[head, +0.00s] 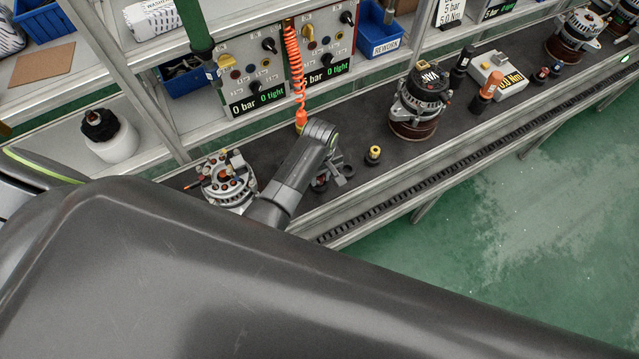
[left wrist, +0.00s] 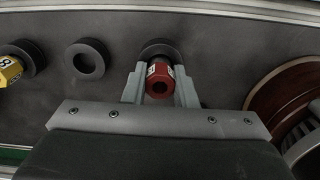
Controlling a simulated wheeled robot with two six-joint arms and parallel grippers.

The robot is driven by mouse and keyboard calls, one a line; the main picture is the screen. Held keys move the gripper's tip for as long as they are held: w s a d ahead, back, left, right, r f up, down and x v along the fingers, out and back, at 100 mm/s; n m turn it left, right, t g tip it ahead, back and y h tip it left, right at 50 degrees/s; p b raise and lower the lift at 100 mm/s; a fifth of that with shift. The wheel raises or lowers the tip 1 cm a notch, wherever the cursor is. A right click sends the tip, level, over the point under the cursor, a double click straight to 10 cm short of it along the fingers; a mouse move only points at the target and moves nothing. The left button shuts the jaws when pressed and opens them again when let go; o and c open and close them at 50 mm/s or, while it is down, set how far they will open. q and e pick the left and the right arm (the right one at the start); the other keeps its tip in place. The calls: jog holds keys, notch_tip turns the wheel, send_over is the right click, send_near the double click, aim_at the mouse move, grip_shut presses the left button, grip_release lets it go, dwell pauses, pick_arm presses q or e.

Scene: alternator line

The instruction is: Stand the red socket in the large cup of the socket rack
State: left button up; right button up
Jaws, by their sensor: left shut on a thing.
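I cannot tell whether the socket's far end is inside or above this cup. An empty cup (left wrist: 88,60) stands to its left, and a third cup (left wrist: 33,58) holds a yellow socket (left wrist: 9,72). In the head view my left gripper (head: 333,172) is low over the bench; the red socket is hidden there. My right gripper is not seen.
In the head view, the yellow socket (head: 373,152) stands right of my gripper. An opened alternator (head: 228,182) is to the left and another alternator (head: 420,100) to the right. An orange coiled hose (head: 295,65) hangs behind. The bench's front rail (head: 400,205) is close.

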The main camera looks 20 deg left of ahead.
pick_arm(q)
jog(key=shift+f, duration=0.2)
jog(key=o, duration=0.9)
jog(key=shift+o, duration=0.2)
notch_tip(320, 180, up, 18)
jog(key=p, duration=0.1)
jog(key=shift+f, duration=0.25)
jog(key=shift+f, duration=0.1)
